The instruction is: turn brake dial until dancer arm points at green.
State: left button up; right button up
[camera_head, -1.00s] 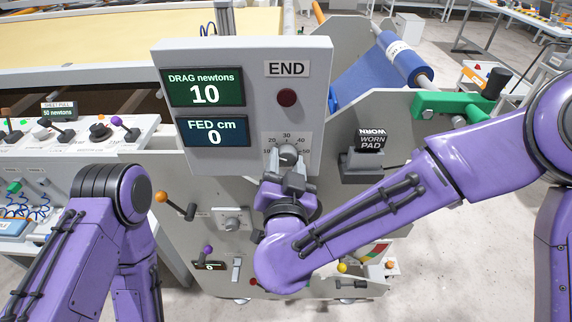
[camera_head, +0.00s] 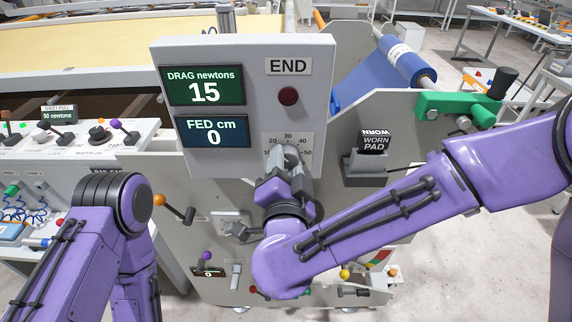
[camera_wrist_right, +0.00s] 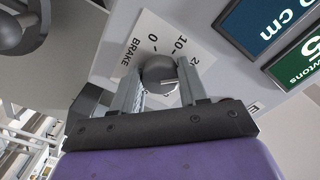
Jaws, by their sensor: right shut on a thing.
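The brake dial (camera_wrist_right: 160,70) is a round dark grey knob on a white scale plate marked BRAKE in the right wrist view. My right gripper (camera_wrist_right: 163,82) is shut on it, one finger on each side. In the head view the right gripper (camera_head: 287,165) hides most of the dial; part of its scale (camera_head: 287,137) shows above. The DRAG display (camera_head: 205,90) reads 15 newtons. A gauge with red and green colours (camera_head: 379,258) shows low behind my right forearm, mostly hidden. I cannot tell where the dancer arm points. My left arm shows, but its gripper does not.
The FED display (camera_head: 212,132) reads 0 cm. A WORN PAD holder (camera_head: 366,165) and a green bracket (camera_head: 455,107) stand right of the panel. An orange-knobbed lever (camera_head: 175,207) sticks out lower left.

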jog(key=o, duration=1.1)
jog(key=shift+c, duration=0.2)
jog(key=shift+s, duration=0.3)
jog(key=s+b, duration=0.2)
jog(key=s, duration=0.8)
